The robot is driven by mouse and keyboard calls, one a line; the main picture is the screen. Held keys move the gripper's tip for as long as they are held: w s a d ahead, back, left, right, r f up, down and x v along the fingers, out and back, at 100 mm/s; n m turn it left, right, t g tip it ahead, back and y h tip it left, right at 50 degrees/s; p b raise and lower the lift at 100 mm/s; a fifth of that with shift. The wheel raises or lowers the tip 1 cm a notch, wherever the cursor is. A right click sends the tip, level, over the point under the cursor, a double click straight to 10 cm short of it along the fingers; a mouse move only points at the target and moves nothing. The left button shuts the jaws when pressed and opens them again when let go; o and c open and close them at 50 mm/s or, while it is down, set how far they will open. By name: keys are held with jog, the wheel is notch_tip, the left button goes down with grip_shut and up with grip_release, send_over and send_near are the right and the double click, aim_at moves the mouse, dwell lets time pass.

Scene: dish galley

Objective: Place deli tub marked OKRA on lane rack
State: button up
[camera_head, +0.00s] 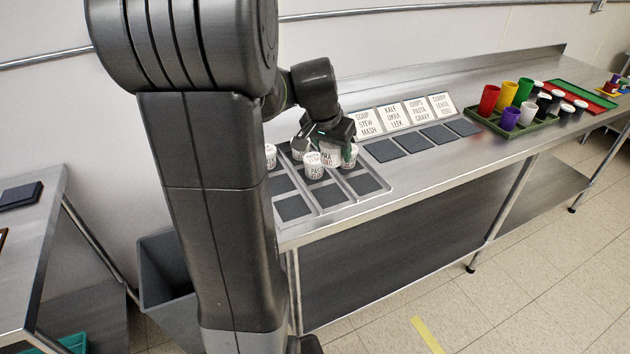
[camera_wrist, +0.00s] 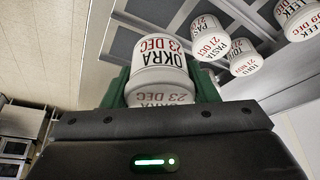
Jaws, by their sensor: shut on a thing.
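The white deli tub marked OKRA, 23 DEC (camera_wrist: 158,58) is between the green-padded fingers of my gripper (camera_wrist: 160,88), which is shut on it. Its lid, with the same label, faces the wrist camera. In the head view the tub (camera_head: 329,158) is partly hidden by my gripper (camera_head: 328,142) and a nearer PASTA tub (camera_head: 315,166). It is over the back part of a grey divided tray with dark pads, which looks like the lane rack (camera_head: 345,206). I cannot tell whether the tub touches the tray.
Other white tubs stand close by in the tray, including a LEEK tub (camera_wrist: 296,20). The front pads are bare. Right of the tray, dark mats (camera_head: 383,150) lie before name cards (camera_head: 394,117), one reading KALE, OKRA, LEEK. A green tray (camera_head: 546,124) holds colored cups farther right.

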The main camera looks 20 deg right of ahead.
aim_at(326, 164)
notch_tip(326, 164, down, 11)
jog(key=shift+r, duration=0.15)
dwell(0.4)
jog(key=shift+w+b, duration=0.1)
jog(key=shift+b, duration=0.25)
jog(key=o, duration=0.7)
jog(key=shift+c, duration=0.2)
jog(key=shift+o, duration=0.3)
jog(key=shift+a+r, duration=0.1)
jog(key=shift+r, duration=0.35)
jog(key=v, duration=1.1)
jog(key=shift+a+p, duration=0.1)
jog(key=shift+p, duration=0.2)
